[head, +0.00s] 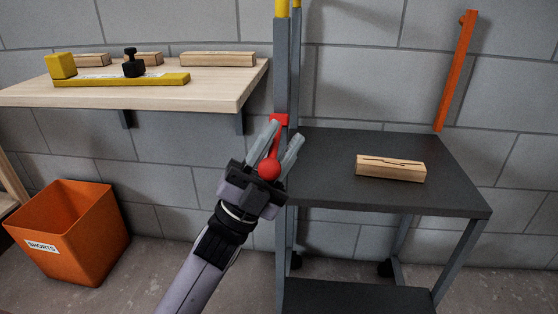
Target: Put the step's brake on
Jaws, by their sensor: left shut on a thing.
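The step is a grey metal frame with a dark top tread (330,148), yellow-tipped posts and small black castors below. Its brake is a red lever (276,143) with a round ball knob, set in a red bracket on the near post. The lever points down from the bracket, leaning slightly left. My left gripper (281,146) comes up from below, its two pale fingers on either side of the lever, shut on it. The fingers and palm hide part of the post and tread edge. My right gripper is out of view.
A cracked wooden batten piece (390,168) lies on the tread. A wooden shelf (225,87) at left holds a yellow-based tool (120,79) and wood pieces. An orange "SHORTS" bin (85,255) stands below. An orange bar (456,72) leans on the block wall at right.

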